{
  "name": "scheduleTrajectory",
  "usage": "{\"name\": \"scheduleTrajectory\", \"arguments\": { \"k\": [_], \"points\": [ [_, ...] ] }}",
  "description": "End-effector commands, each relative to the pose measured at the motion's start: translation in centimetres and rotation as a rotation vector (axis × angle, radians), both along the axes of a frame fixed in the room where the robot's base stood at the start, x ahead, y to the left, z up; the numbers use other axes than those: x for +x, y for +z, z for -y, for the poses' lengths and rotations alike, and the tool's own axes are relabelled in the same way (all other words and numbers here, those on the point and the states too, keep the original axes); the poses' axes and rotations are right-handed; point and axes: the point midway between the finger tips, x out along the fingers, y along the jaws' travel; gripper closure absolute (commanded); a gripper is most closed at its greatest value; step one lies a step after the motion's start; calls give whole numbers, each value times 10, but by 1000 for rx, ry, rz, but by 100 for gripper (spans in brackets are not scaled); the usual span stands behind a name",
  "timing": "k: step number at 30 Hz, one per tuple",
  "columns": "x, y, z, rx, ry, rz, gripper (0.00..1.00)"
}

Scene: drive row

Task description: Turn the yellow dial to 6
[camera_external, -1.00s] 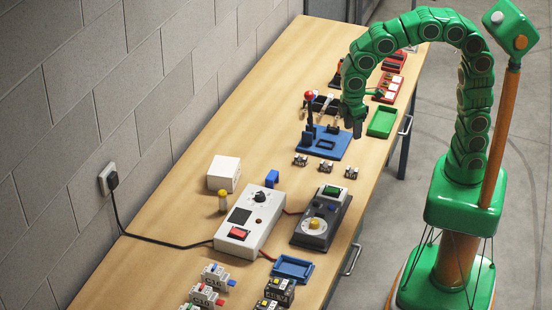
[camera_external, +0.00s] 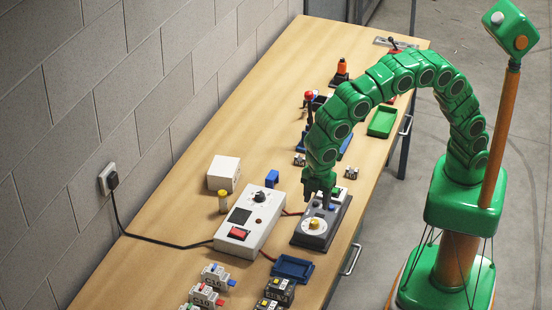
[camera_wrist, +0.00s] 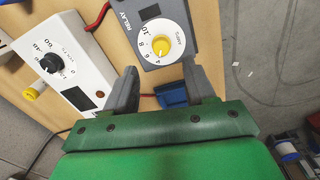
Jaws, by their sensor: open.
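The yellow dial (camera_external: 315,224) sits on a white round scale on the dark grey relay box (camera_external: 302,239). In the wrist view the yellow dial (camera_wrist: 160,45) shows clear, with numbers such as 10, 8, 6 and 4 around it; its exact setting is too small to tell. My gripper (camera_external: 319,201) is just above and behind the dial in the external view. In the wrist view my gripper (camera_wrist: 158,78) has its two grey fingers apart, with nothing between them. The dial lies beyond the fingertips, and I see no contact.
A white power box (camera_external: 250,225) with a black knob and red switch stands left of the relay box. A blue tray (camera_external: 292,268) lies in front of it. Red wires run between the boxes. A green tray (camera_external: 382,122) lies farther back.

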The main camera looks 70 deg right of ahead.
Motion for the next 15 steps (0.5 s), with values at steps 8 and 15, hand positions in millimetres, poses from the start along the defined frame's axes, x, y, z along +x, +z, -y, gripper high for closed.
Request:
{"name": "scheduleTrajectory", "arguments": {
  "k": [8,15],
  "points": [
    [-1,-11,-4,1,10,0,45],
    [1,-39,-5,3,9,0,45]
  ]
}}
